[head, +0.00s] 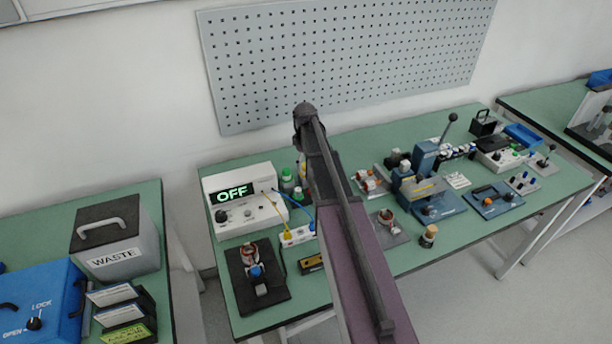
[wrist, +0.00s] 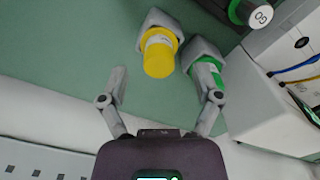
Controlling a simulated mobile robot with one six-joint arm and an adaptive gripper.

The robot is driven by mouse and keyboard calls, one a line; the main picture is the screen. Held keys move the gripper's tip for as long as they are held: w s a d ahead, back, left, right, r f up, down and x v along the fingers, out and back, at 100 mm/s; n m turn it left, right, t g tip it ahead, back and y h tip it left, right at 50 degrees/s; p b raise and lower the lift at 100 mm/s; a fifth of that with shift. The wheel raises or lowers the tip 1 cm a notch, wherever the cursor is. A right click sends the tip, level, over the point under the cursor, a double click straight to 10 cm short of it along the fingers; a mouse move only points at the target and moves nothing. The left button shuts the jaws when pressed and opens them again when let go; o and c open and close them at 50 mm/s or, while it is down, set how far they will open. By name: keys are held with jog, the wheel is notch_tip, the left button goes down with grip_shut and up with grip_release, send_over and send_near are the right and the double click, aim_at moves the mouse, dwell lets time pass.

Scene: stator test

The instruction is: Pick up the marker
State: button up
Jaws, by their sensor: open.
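I cannot clearly identify a marker in either view. In the wrist view, a yellow cylinder (wrist: 160,52) sits in a grey angular holder beyond my fingertips. In the head view, my arm covers the gripper, and a green-capped item (head: 287,180) shows left of the arm.
A white unit reading OFF (head: 233,193) stands left of my arm, with yellow and blue cables beside it. A pegboard (head: 345,60) hangs behind the green bench (head: 345,145). Presses and fixtures (head: 425,185) crowd the right side. A WASTE box (head: 112,245) stands on the left table.

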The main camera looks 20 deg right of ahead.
jog(key=shift+f+b, duration=1.45)
jog(key=shift+f, duration=0.3)
grip_shut()
